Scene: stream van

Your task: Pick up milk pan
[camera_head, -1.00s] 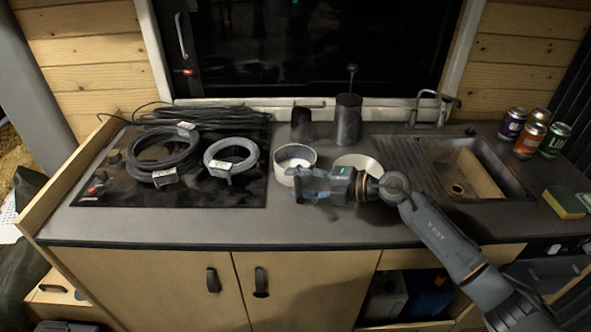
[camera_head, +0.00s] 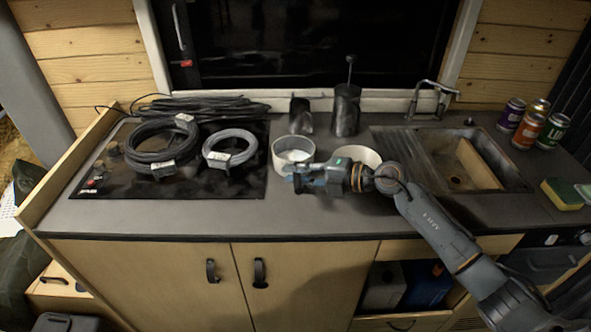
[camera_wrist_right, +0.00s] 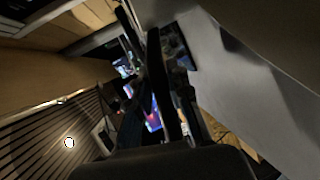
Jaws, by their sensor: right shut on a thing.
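A round white pan (camera_head: 292,147), which I take for the milk pan, stands on the counter right of the hob in the head view. My right gripper (camera_head: 299,179) is at its near right side, overlapping its lower front edge. It is shut; the gripped part is hidden by the fingers. The pan looks upright, and I cannot tell whether it is clear of the counter. The right wrist view shows the dark fingers (camera_wrist_right: 160,85) close together beside a large pale surface. My left gripper is not in view.
A white bowl (camera_head: 362,154) sits just behind my right wrist. Cable coils (camera_head: 162,145) lie on the hob at left. A sink (camera_head: 465,165), cans (camera_head: 527,129) and a sponge (camera_head: 562,194) are at right. The front counter strip is clear.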

